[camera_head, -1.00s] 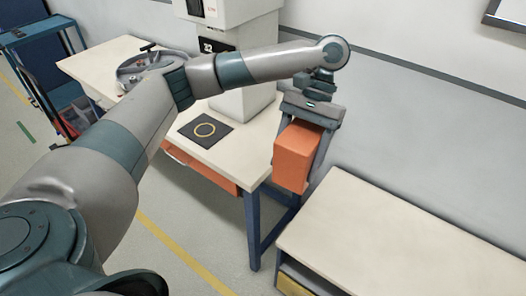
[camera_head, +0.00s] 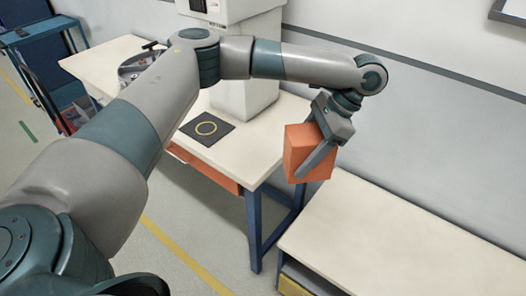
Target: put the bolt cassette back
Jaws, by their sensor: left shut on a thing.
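The bolt cassette appears to be the orange box (camera_head: 303,146) in the camera_head view. My left gripper (camera_head: 318,160) is shut on it, with a grey finger across its near face. The box is held in the air, tilted, in front of the gap between the workbench and the lower bench at right. My right gripper is not in view.
A white and grey machine column (camera_head: 246,95) stands at the back of the workbench. A lower bench (camera_head: 380,235) with a clear top is at right. A round tray (camera_head: 137,68) is partly hidden behind my arm. A blue cart (camera_head: 38,42) stands at far left.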

